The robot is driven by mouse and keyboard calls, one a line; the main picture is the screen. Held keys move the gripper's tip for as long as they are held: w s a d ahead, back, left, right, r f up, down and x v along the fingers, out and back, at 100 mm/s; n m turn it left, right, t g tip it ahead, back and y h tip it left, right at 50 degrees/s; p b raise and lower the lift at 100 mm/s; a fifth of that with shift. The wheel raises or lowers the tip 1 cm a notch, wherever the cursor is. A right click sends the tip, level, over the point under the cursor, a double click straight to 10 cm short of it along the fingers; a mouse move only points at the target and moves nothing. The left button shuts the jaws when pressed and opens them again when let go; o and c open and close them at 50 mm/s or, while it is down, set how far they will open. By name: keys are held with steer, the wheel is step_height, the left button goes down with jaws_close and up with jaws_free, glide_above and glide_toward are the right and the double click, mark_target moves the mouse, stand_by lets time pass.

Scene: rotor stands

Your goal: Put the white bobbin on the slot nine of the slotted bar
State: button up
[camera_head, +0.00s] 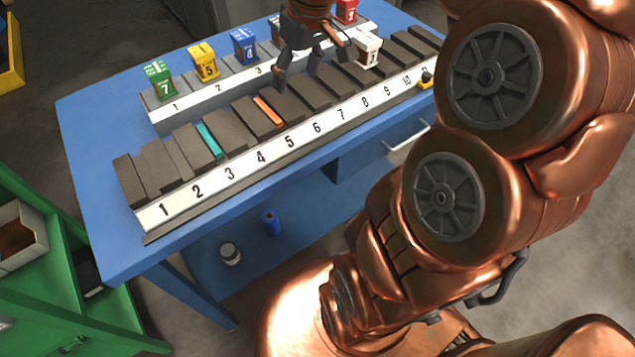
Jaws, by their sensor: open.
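My gripper (313,68) is just left of the bobbin, above the bar. Its dark fingers are apart with nothing seen between them. My gripper hides part of the rear bar and the dividers below it.
A rear bar (205,98) carries green (157,80), yellow (204,62), blue (245,45) and red (346,11) bobbins. Teal (209,140) and orange (268,111) strips lie in the slotted bar. The blue table (95,125) is clear at left.

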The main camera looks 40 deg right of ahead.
steer(key=s+a+f+g, duration=0.1)
steer(key=s+a+f, duration=0.2)
steer(key=s, duration=0.4)
steer(key=s+a+f+m+g+h, duration=0.1)
steer(key=s+a+f, duration=0.2)
steer(key=s+a, duration=0.2)
steer(key=s+a+f+g, duration=0.1)
steer(key=s+a+f, duration=0.2)
steer(key=s, duration=0.7)
steer(key=shift+a+m+g, duration=0.3)
steer(key=shift+a+g, duration=0.1)
steer(key=shift+a, duration=0.1)
steer(key=shift+r+p, duration=0.4)
steer(key=shift+p, duration=0.1)
steer(key=shift+c, duration=0.5)
